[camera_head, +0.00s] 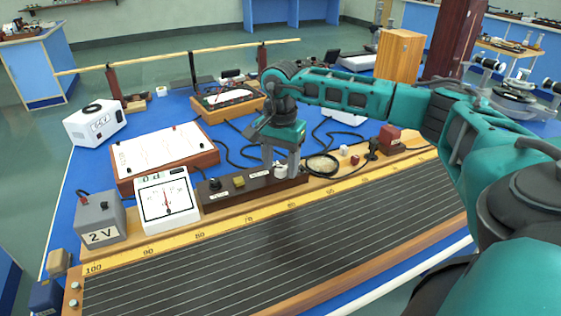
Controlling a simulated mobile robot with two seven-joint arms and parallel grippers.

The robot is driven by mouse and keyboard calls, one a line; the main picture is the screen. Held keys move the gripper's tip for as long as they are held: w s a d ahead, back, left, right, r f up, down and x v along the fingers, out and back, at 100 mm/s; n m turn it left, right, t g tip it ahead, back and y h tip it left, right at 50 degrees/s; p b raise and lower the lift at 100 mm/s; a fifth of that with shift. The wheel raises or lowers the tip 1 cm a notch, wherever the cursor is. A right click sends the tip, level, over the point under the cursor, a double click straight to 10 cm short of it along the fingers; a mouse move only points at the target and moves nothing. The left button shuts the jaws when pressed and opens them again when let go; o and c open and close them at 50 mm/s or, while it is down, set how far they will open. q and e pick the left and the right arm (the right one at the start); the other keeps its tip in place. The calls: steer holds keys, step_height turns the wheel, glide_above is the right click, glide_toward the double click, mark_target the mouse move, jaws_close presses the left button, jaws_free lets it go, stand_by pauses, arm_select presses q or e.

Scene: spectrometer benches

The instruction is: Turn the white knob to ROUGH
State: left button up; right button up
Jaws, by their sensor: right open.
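The white knob (281,171) sits near the right end of a dark brown switch bar (224,197) on the blue bench. My right gripper (281,164) points down over it, with its two grey fingers on either side of the knob. The fingers are open; whether they touch the knob cannot be told. They and the gripper body partly hide the knob, and no ROUGH marking can be read. A yellow button (239,181) and a black knob (215,184) are on the same bar. My left gripper is not in view.
A white meter (166,200) and a grey 2V box (99,219) stand left of the bar. A long wire board (250,240) with a scale lies in front. Black cables and a coil (321,165) lie to the right. A white circuit board (160,150) lies behind.

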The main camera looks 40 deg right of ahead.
mark_target(281, 168)
step_height(281, 168, up, 13)
steer(key=p, duration=0.1)
stand_by(0.3)
steer(key=shift+f, duration=0.1)
stand_by(0.5)
